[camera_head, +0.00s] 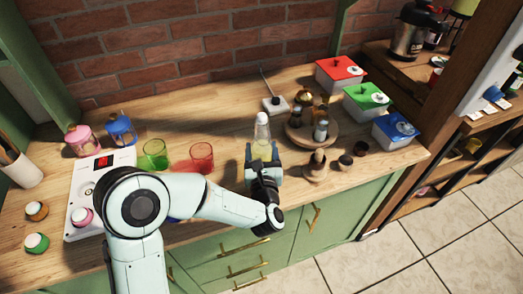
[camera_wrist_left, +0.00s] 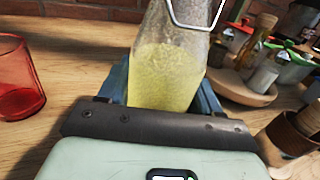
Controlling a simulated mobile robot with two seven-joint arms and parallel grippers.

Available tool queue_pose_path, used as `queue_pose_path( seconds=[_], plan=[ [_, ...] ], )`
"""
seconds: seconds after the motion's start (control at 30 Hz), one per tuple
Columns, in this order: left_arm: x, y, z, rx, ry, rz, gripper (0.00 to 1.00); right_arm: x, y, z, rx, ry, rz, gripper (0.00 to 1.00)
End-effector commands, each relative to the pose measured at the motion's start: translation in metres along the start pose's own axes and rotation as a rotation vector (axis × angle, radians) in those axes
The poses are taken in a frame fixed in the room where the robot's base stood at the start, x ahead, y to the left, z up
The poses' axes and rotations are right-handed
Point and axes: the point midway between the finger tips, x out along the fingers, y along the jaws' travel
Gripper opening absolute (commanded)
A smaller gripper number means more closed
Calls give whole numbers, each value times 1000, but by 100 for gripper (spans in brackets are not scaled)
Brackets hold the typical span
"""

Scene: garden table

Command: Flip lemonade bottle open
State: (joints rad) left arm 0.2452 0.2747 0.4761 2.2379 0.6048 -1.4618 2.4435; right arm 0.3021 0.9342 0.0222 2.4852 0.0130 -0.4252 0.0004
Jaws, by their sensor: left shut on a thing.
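The lemonade bottle (camera_head: 262,134) is clear glass with pale yellow liquid and stands upright on the wooden counter. In the left wrist view the bottle (camera_wrist_left: 168,75) fills the middle, with a metal wire bail (camera_wrist_left: 197,26) on its upper part. Its top is cut off there, and in the head view it is too small to tell whether the cap is open or shut. My left gripper (camera_head: 262,153) is shut around the lower part of the bottle; its blue fingers (camera_wrist_left: 162,88) lie on both sides of the glass. My right gripper is not in view.
Red glass (camera_head: 202,157) and green glass (camera_head: 155,154) stand left of the bottle. A round wooden tray (camera_head: 311,131) with small bottles stands to the right, with a wooden grinder (camera_head: 317,166) in front. Lidded boxes, such as the green-lidded one (camera_head: 367,98), stand farther right.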

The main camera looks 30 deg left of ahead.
Motion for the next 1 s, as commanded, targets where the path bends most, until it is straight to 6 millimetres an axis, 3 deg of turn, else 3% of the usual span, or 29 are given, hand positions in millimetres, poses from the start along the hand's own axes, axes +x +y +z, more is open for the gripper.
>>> queue_pose_path(
  seconds=[0.27,0.3,0.37,0.77,1.0],
  plan=[
    [0,0,0,0,0,0,10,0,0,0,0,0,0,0],
    [0,0,0,0,0,0,77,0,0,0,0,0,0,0],
    [0,0,0,0,0,0,94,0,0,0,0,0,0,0],
    [-8,0,0,0,0,-1,94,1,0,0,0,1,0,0],
    [-54,-2,-1,0,0,-7,94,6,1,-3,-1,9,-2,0]
  ],
)
